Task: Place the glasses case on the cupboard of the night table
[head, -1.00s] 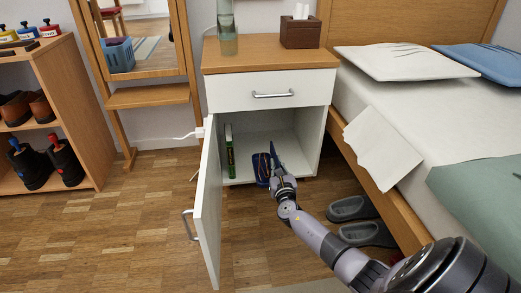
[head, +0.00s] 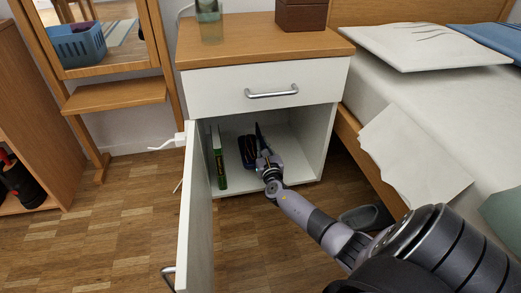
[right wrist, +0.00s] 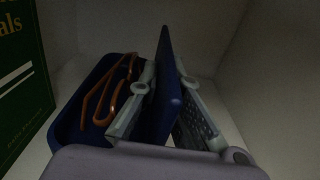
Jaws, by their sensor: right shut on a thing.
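The glasses case (head: 246,152) is dark blue and open, inside the lower compartment of the night table (head: 215,93). In the right wrist view, the case (right wrist: 68,128) holds orange-framed glasses (right wrist: 112,98), and its lid (right wrist: 165,75) stands upright. My right gripper (head: 262,158) reaches into the cupboard from the front. Its fingers (right wrist: 163,98) are shut on the lid, one on each side. I cannot tell whether the case touches the cupboard floor. My left gripper is not in view.
A green book (head: 218,157) stands upright left of the case. The cupboard door (head: 196,215) is open to the left, and the drawer (head: 268,88) above is closed. The bed (head: 385,130) is close on the right, with grey slippers (head: 366,217) on the floor.

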